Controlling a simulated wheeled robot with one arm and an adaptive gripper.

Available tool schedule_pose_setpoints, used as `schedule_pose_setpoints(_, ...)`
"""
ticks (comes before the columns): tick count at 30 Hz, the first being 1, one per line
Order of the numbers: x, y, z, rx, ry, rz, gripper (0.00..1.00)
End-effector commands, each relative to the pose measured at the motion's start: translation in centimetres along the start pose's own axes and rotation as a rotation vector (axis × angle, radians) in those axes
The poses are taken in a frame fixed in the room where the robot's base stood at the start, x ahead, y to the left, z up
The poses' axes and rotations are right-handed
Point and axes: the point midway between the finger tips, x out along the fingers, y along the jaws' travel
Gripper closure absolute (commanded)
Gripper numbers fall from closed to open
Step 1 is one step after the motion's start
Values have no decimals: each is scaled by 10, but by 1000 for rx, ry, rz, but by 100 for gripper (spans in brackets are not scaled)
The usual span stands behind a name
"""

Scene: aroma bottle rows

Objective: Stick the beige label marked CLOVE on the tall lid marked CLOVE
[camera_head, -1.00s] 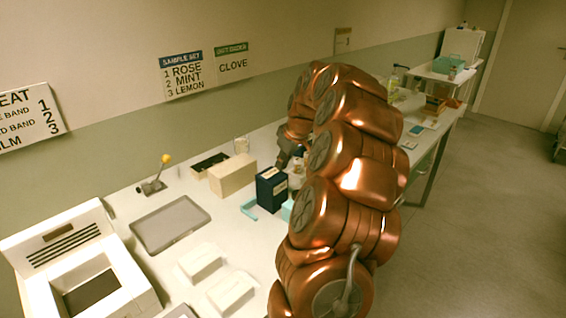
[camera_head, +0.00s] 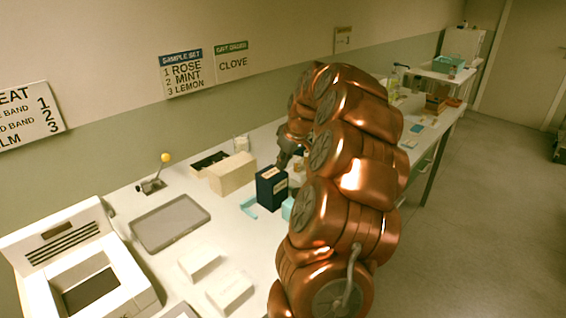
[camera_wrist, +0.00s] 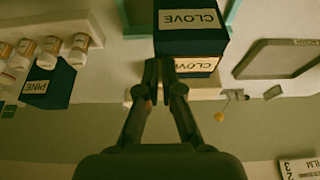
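The tall dark blue lid (camera_head: 271,194) stands upright on the bench. In the wrist view the lid (camera_wrist: 163,45) shows two adjoining faces, each with a pale panel. The CLOVE panel (camera_wrist: 188,20) on the upper face reads upside down. A cream CLOVE panel (camera_wrist: 199,65) shows on the lower face, its end partly covered. I cannot tell which is the loose beige label. My gripper (camera_wrist: 160,66) has its fingertips close together beside the cream panel, with a narrow dark gap between them. I see nothing clearly held. In the head view my arm partly hides my gripper (camera_head: 288,158).
A dark PINE box (camera_wrist: 48,84) and several white-capped bottles (camera_wrist: 50,48) are near in the wrist view. A beige box (camera_head: 232,176), a grey tray (camera_head: 170,223) and a lever with a yellow knob (camera_head: 153,184) stand left of the lid.

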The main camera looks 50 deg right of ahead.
Motion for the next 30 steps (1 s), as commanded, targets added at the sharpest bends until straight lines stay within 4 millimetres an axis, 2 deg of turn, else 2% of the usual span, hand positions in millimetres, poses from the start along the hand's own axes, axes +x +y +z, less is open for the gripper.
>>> schedule_pose_setpoints(8, 1, 0, 1, 0, -2, -2, 100)
schedule_pose_setpoints(18, 1, 0, 0, 0, -1, -1, 65)
schedule_pose_setpoints(30, -2, 0, -1, 0, -1, -1, 65)
